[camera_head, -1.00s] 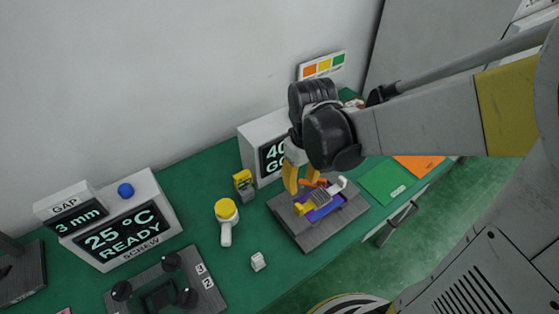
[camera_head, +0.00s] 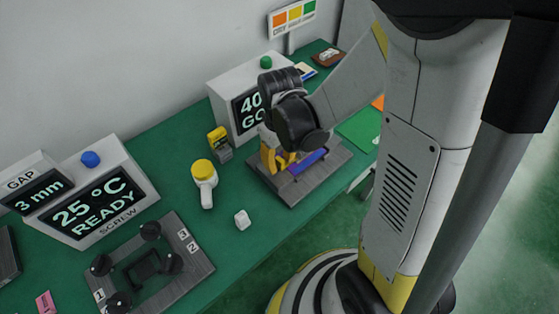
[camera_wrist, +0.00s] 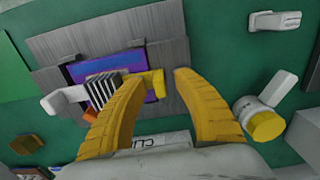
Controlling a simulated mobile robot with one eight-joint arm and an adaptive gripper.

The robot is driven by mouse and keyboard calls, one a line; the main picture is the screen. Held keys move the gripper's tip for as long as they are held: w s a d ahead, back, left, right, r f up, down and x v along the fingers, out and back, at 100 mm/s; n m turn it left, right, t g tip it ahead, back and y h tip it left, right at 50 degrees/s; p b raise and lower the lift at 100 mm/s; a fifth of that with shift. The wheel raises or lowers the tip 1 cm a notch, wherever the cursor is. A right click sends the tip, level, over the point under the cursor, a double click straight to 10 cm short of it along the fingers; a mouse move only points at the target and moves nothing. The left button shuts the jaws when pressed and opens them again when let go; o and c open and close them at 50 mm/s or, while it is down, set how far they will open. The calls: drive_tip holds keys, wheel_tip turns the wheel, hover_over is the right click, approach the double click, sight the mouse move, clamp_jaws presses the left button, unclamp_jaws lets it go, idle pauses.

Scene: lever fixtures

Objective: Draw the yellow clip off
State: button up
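The yellow clip (camera_wrist: 157,83) sits at the right end of a purple board (camera_wrist: 108,64), beside a striped grey block (camera_wrist: 103,91), in the wrist view. A white lever (camera_wrist: 62,99) stands at the block's left, with a thin orange bar near it. My gripper (camera_wrist: 158,76) is open, with one yellow finger on each side of the clip. I cannot tell whether the left fingertip touches it. In the head view my gripper (camera_head: 277,160) is down at the board (camera_head: 308,161) on its grey plate (camera_head: 293,192), and hides the clip.
A display box (camera_head: 226,93) is behind. A fixture with black knobs (camera_head: 150,268) lies at the front left. Green table is clear between.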

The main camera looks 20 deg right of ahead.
clamp_jaws()
drive_tip(key=shift+a, duration=0.1)
drive_tip(key=a, duration=0.1)
drive_tip(key=s+a, duration=0.1)
drive_tip(key=a, duration=0.2)
drive_tip(key=shift+s+a, duration=0.3)
unclamp_jaws()
drive_tip(key=shift+a, duration=0.15)
